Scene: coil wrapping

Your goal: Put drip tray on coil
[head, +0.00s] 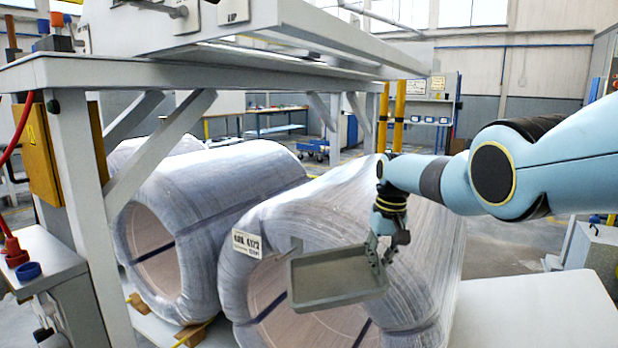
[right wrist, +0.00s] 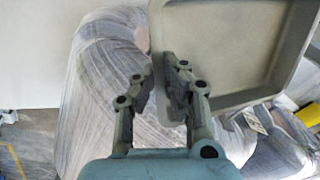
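The drip tray (head: 338,278) is a grey, shallow rectangular pan, held in the air in front of the open end of the nearer wrapped coil (head: 400,225). My right gripper (head: 380,256) is at the tray's right end. In the right wrist view my right gripper (right wrist: 160,85) has one finger on each side of the wall of the drip tray (right wrist: 225,45), shut on it. The coil is wrapped in clear film, lies on its side, and carries a white label (head: 247,243). The tray hides part of the coil's opening. My left gripper is not in view.
A second wrapped coil (head: 205,215) lies to the left. A grey steel frame (head: 85,190) stands over the coils, with a yellow box (head: 60,150) on its post. A white surface (head: 540,315) at the lower right is clear.

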